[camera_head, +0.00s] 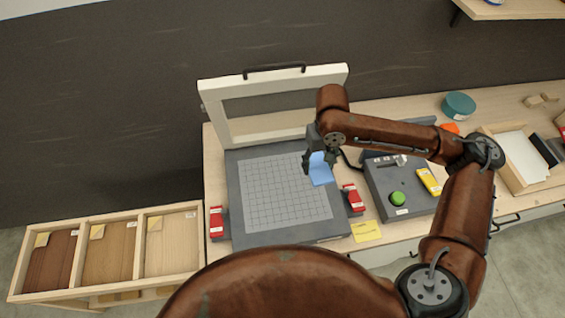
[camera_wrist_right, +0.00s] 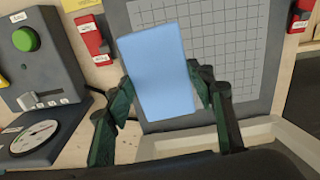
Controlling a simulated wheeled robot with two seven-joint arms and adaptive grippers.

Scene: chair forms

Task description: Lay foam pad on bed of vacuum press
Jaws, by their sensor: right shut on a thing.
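The foam pad is a light blue rectangular block (camera_head: 320,170). My right gripper (camera_head: 321,160) is shut on it, over the right part of the press bed. In the right wrist view the pad (camera_wrist_right: 157,72) sits between both fingers of the gripper (camera_wrist_right: 160,100). The vacuum press has a dark grey bed with a lighter gridded mat (camera_head: 280,197), which is bare. Its white frame lid (camera_head: 215,110) with a dark handle stands raised at the back. I cannot tell the exact gap between pad and bed. My left gripper is not in view.
Red latches flank the bed at left (camera_head: 217,222) and right (camera_head: 353,197). A control box with a green button (camera_head: 397,199) stands right of the press. A wooden rack (camera_head: 137,250) with veneer sheets is at left. A teal round container (camera_head: 458,105) stands back right.

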